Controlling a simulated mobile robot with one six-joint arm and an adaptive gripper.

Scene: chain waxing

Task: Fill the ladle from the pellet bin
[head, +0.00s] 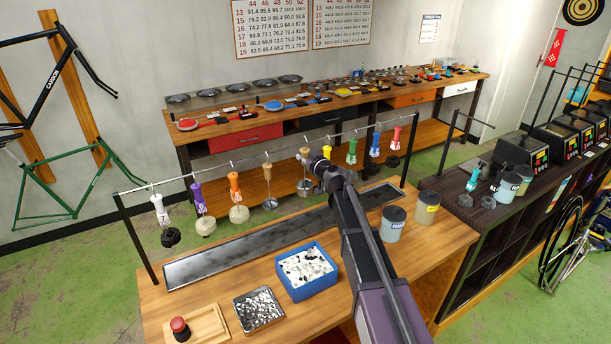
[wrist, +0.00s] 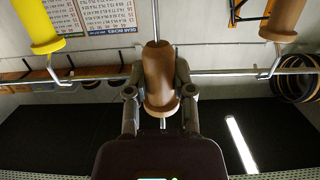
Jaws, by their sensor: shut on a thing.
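My gripper (head: 309,161) is at the hanging rail, shut on the brown handle of a tool that I take to be the ladle (head: 304,184). Its thin shaft points down to a small metal bowl or disc. In the wrist view the two fingers (wrist: 160,108) press on the brown handle (wrist: 158,75) from both sides. The handle overlaps the rail in that view, with no hook visible joining them. The pellet bin (head: 279,285) is a blue box of white and dark pellets on the bench, nearer and lower than my gripper. The bowl's inside cannot be seen.
The rail (head: 140,189) carries several coloured tools; a similar brown-handled one (head: 267,174) hangs just left, a yellow one (wrist: 38,25) on the other side. A long dark trough (head: 230,254) lies below. A metal tray (head: 258,310), red button (head: 180,328) and jars (head: 394,225) share the bench.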

